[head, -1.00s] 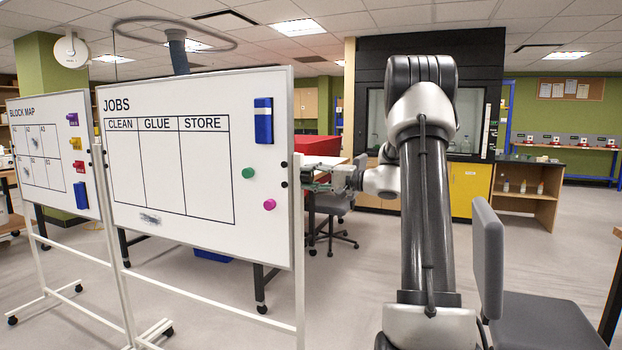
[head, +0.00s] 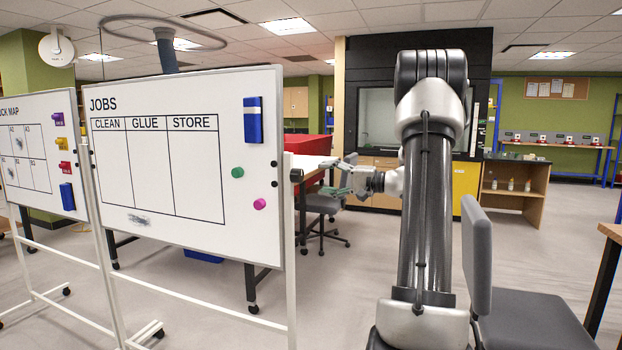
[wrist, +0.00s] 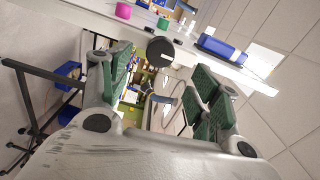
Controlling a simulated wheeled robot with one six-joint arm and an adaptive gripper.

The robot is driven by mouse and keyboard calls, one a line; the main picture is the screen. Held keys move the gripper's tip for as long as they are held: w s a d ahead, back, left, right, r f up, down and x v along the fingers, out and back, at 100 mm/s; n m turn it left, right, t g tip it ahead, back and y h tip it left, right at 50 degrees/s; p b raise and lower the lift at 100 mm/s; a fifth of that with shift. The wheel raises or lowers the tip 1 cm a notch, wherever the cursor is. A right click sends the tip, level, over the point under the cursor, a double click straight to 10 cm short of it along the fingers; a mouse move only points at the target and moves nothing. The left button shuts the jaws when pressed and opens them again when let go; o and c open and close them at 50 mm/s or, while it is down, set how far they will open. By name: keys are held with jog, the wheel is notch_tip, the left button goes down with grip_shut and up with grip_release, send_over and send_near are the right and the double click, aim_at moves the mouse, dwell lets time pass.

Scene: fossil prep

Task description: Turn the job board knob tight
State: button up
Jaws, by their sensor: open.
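The job board (head: 190,255) is a white panel headed JOBS at the left of the head view. Its dark knob (head: 296,175) sticks out at the right edge, on the white stand post. In the wrist view the knob (wrist: 160,50) is a black round disc, just beyond my fingertips and roughly between them. My gripper (head: 337,179) is to the right of the knob, apart from it. In the wrist view my gripper's (wrist: 163,72) green-padded fingers are spread wide, with nothing held between them.
The board carries a blue eraser-like block (head: 253,120), a green magnet (head: 237,172) and a pink magnet (head: 260,204). The block map board (head: 35,195) stands to the left. A grey chair (head: 535,315) is close at my right. Open floor lies between the boards and my arm.

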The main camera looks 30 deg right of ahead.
jog(key=shift+v, duration=1.65)
jog(key=s+a+f+m+g+h, duration=0.1)
jog(key=s+a+f+g+h, duration=0.2)
jog(key=s+f, duration=0.35)
jog(key=s+a+f+m+g, duration=0.1)
jog(key=s+a+f+g, duration=0.2)
jog(key=s+f+g, duration=0.3)
jog(key=s+a+n+g+h, duration=0.2)
jog(key=s+a+h, duration=0.1)
jog(key=s, duration=0.4)
jog(key=s+a+n+g+h, duration=0.2)
jog(key=s+a+n+h, duration=0.1)
jog(key=s, duration=0.4)
jog(key=s+a+r+n+t+h, duration=0.2)
jog(key=s+a+r+n+t, duration=0.1)
jog(key=a+r+n, duration=0.3)
jog(key=shift+s+a, duration=0.15)
jog(key=shift+s, duration=0.1)
